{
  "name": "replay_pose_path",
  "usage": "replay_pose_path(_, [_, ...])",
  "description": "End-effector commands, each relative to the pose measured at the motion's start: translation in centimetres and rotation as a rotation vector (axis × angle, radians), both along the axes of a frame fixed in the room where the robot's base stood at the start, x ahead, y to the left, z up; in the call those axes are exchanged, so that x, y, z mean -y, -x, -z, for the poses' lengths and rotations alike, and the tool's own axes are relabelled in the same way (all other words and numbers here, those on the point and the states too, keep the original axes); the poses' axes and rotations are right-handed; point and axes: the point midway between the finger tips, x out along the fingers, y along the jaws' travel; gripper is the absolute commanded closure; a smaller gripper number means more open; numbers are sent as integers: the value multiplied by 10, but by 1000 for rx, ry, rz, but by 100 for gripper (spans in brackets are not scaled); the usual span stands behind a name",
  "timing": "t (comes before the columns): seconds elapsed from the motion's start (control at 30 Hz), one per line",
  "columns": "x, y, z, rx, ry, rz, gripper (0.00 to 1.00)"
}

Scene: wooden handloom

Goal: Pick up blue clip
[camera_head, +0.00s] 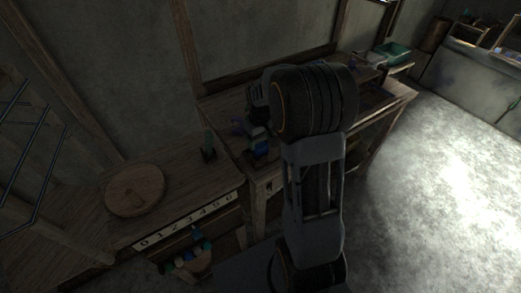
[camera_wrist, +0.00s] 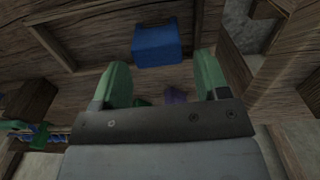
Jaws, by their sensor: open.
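The blue clip (camera_wrist: 157,44) shows in the wrist view as a blue block on brown wood, just beyond my fingertips and roughly centred between them. In the head view a small blue patch (camera_head: 261,149) near the bench's front left corner appears to be the same clip. My gripper (camera_wrist: 162,74) has two green fingers spread apart with nothing between them. In the head view my arm covers much of the bench, and the fingers are too dark to make out clearly.
A wooden bench (camera_head: 222,106) stands under my gripper. A green tray (camera_head: 393,52) stands at the back. The floor at right is clear.

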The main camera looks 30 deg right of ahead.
Motion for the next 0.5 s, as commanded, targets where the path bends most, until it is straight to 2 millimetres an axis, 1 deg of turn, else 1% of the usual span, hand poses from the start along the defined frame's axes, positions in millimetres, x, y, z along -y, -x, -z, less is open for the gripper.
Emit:
replay_pose_path(0.07, [1, 0, 6, -2, -1, 0, 32])
replay_pose_path(0.3, [3, 0, 38, -3, -1, 0, 32])
replay_pose_path(0.4, [3, 0, 47, -3, -1, 0, 32])
replay_pose_path(0.5, [3, -1, 51, -1, 0, 0, 32])
